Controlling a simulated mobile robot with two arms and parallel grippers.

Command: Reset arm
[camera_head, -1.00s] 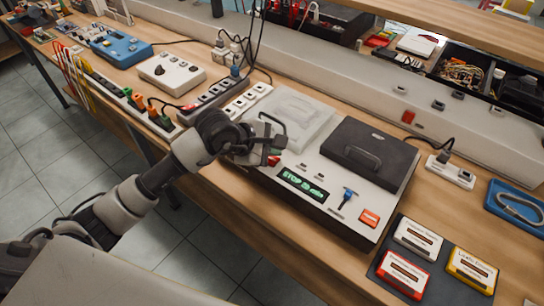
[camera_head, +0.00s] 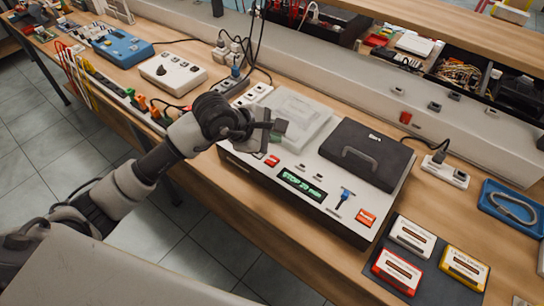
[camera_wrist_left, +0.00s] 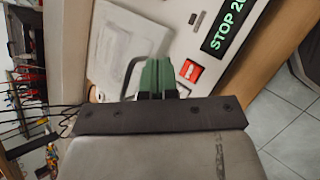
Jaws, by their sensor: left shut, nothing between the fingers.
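My left gripper (camera_head: 277,128) is shut and empty. It hangs over the left part of the hifi deck (camera_head: 300,220), near the clear lid (camera_head: 300,118). In the left wrist view its green fingers (camera_wrist_left: 157,78) are together, with a red button (camera_wrist_left: 190,70) and the green "STOP 20" display (camera_wrist_left: 229,28) beyond them. The left arm reaches in from the lower left. My right gripper is not in view.
The deck has a dark lid (camera_head: 366,153) with a handle, a blue lever (camera_head: 346,194) and a red button (camera_head: 366,218). Several cassettes lie on a dark mat (camera_head: 399,264) at the right. Power strips, cables and a white box (camera_head: 172,72) stand on the left. Floor tiles show in front.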

